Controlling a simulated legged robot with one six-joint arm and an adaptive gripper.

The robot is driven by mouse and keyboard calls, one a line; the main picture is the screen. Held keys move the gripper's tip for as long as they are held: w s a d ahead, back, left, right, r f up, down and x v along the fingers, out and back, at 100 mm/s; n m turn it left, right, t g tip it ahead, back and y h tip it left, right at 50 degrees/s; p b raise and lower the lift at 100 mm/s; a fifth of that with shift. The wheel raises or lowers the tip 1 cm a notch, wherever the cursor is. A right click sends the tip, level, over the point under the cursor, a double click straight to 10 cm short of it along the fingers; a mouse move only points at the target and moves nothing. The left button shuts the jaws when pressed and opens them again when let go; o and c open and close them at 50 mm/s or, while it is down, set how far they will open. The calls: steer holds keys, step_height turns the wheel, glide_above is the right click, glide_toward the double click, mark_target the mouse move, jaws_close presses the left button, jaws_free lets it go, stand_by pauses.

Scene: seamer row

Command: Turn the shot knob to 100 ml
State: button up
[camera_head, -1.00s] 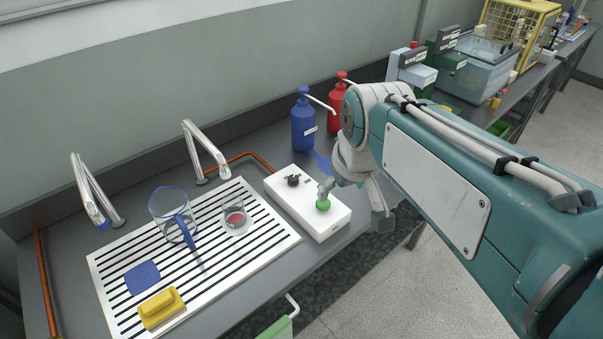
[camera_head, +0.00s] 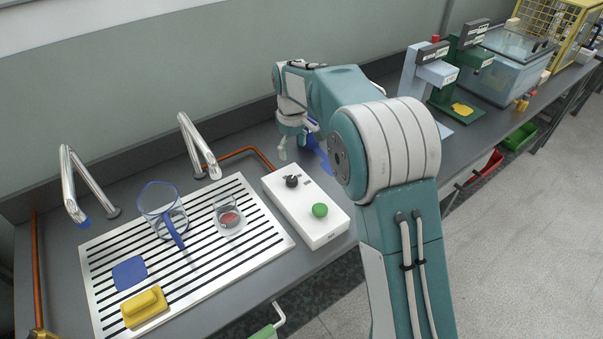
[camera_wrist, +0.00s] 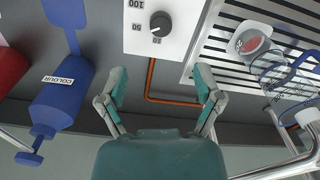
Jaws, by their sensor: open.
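The black shot knob (camera_head: 292,181) sits on the top of a white control box (camera_head: 328,234), towards the end near the wall. In the wrist view the knob (camera_wrist: 160,23) is at the top, with an upside-down "100" and a "50" printed beside it. A pale mark shows on the knob, but I cannot tell its exact setting. My gripper (camera_wrist: 160,87) is open and empty, its fingers apart and short of the box. In the head view my gripper (camera_head: 296,146) hangs on the wall side of the knob.
A green button (camera_head: 320,210) is on the box's front end. The slatted drain tray (camera_head: 110,262), with a jug (camera_head: 160,198) and glass (camera_head: 227,213), lies to the left. A blue pump bottle (camera_wrist: 62,93) stands near my gripper. Two metal taps rise behind the tray.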

mark_target(291, 178)
steer(key=f, duration=1)
steer(key=shift+w+a+f, duration=0.25)
steer(key=shift+w+f, duration=0.05)
steer(key=shift+a+f, duration=0.15)
steer(key=shift+f, duration=0.45)
steer(key=c, duration=1.2)
